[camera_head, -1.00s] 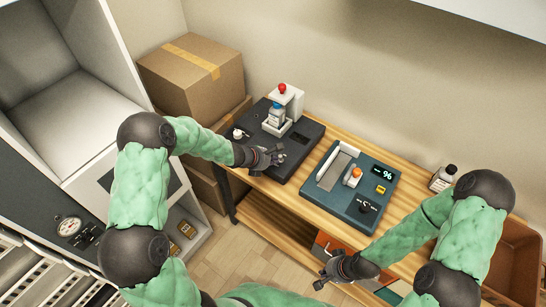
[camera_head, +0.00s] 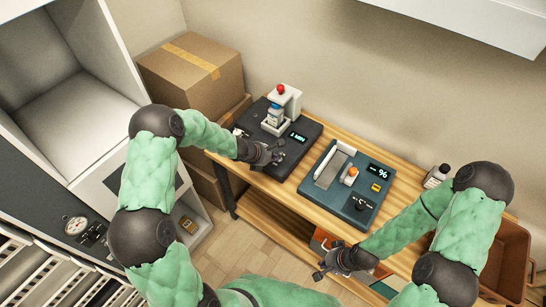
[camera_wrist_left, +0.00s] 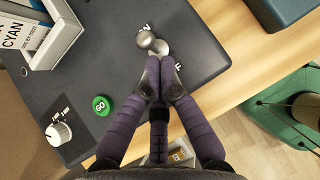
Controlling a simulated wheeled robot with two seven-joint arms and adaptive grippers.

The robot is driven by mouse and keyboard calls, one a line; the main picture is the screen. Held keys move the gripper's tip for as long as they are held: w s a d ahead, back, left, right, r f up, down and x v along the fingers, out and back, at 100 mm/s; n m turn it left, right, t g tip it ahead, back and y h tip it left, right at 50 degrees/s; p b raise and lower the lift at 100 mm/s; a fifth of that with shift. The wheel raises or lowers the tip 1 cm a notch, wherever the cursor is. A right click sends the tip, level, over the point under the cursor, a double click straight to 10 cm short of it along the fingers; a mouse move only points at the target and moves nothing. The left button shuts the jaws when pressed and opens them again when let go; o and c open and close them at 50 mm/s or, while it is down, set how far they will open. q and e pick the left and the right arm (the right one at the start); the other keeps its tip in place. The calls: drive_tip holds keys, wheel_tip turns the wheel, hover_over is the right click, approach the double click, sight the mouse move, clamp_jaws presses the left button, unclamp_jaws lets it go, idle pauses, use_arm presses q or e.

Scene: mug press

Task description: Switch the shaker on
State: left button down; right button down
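The shaker (camera_head: 287,164) is a dark flat unit at the left end of the wooden bench. A white holder on it carries a bottle (camera_head: 273,114) with a blue label, under a red knob (camera_head: 281,89). Its small display (camera_head: 298,137) is lit and seems to read "1 MIN". In the left wrist view, the metal toggle lever (camera_wrist_left: 147,41) leans toward the partly hidden ON label, away from OFF. My left gripper (camera_head: 271,156) has its fingertips together just beside the lever; contact is unclear. My right gripper (camera_head: 326,269) hangs at the bench front, far from the shaker.
A green GO button (camera_wrist_left: 101,106) and a white dial (camera_wrist_left: 59,133) sit on the shaker's top. A teal unit (camera_head: 318,198) with a lit percent display stands to the right. Cardboard boxes (camera_head: 193,77) are behind left.

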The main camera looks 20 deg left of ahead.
use_arm(q)
drive_tip(key=shift+r, duration=0.1)
drive_tip(key=shift+r+p, duration=0.7)
drive_tip(key=shift+r, duration=0.05)
drive_tip(key=shift+s+a+r+p, duration=0.15)
drive_tip(key=shift+r+p, duration=0.35)
drive_tip(key=w+r+p+v, duration=0.1)
drive_tip(key=p+v, duration=0.6)
drive_tip(key=v, duration=0.1)
drive_tip(key=shift+r, duration=0.3)
